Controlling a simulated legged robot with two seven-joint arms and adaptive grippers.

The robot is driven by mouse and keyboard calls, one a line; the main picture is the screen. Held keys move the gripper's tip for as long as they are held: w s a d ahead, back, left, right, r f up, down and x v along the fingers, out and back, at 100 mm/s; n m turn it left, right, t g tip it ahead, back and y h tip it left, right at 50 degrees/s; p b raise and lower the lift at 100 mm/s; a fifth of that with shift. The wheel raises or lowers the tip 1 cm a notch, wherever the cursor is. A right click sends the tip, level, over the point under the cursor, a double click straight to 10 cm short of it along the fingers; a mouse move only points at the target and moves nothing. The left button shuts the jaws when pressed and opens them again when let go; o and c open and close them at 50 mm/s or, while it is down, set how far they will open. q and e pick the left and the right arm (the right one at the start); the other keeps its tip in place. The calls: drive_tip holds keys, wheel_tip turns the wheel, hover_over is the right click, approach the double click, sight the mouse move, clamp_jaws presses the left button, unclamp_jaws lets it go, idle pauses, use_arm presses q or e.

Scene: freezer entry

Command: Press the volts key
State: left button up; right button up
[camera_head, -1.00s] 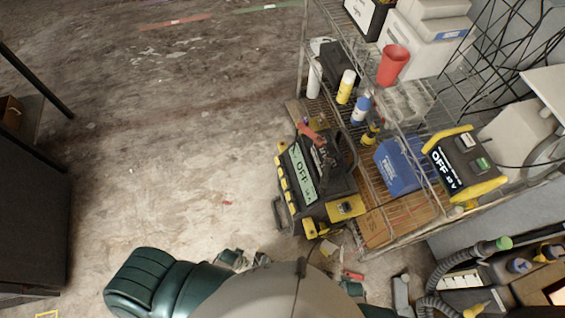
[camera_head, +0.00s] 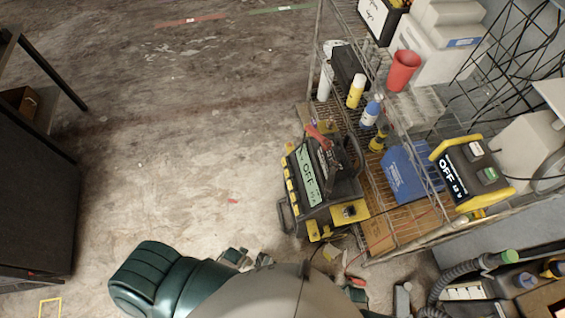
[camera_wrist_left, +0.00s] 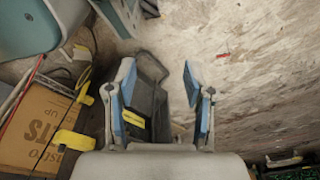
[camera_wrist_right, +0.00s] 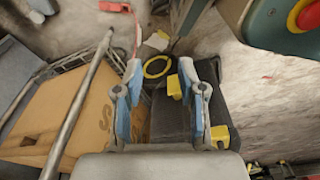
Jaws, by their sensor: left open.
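A black charger with yellow trim (camera_head: 325,190) stands beside the wire shelf, and its green display reads OFF. A second black unit with a yellow frame (camera_head: 468,172) is at the shelf's right, and its dark display reads OFF 12 V; it has green and pale buttons. I cannot tell which key is the volts key. Neither gripper shows in the head view. My left gripper (camera_wrist_left: 160,68) is open and empty, with a dark frame behind its fingers. My right gripper (camera_wrist_right: 160,68) is open and empty, above a black case with yellow parts and near a cardboard box.
The wire shelf (camera_head: 400,232) holds a blue bin (camera_head: 405,172), a red cup (camera_head: 403,70), spray cans and bottles. A cardboard box (camera_wrist_right: 70,115) lies close to my right gripper. A dark cabinet (camera_head: 35,190) stands at the left. The floor between is mostly clear.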

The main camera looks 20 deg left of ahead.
use_arm(q)
drive_tip(key=shift+d+r, duration=0.2)
drive_tip(key=shift+d, duration=1.15)
drive_tip(key=shift+c, duration=1.4)
drive_tip(key=shift+a, duration=0.1)
clamp_jaws()
drive_tip(key=shift+a, duration=0.25)
use_arm(e)
drive_tip(key=shift+d+f, duration=0.1)
drive_tip(key=shift+d, duration=0.65)
use_arm(q)
drive_tip(key=shift+a+f, duration=0.1)
drive_tip(key=shift+a, duration=0.1)
use_arm(e)
drive_tip(key=shift+w+a, duration=0.1)
drive_tip(key=shift+a, duration=0.15)
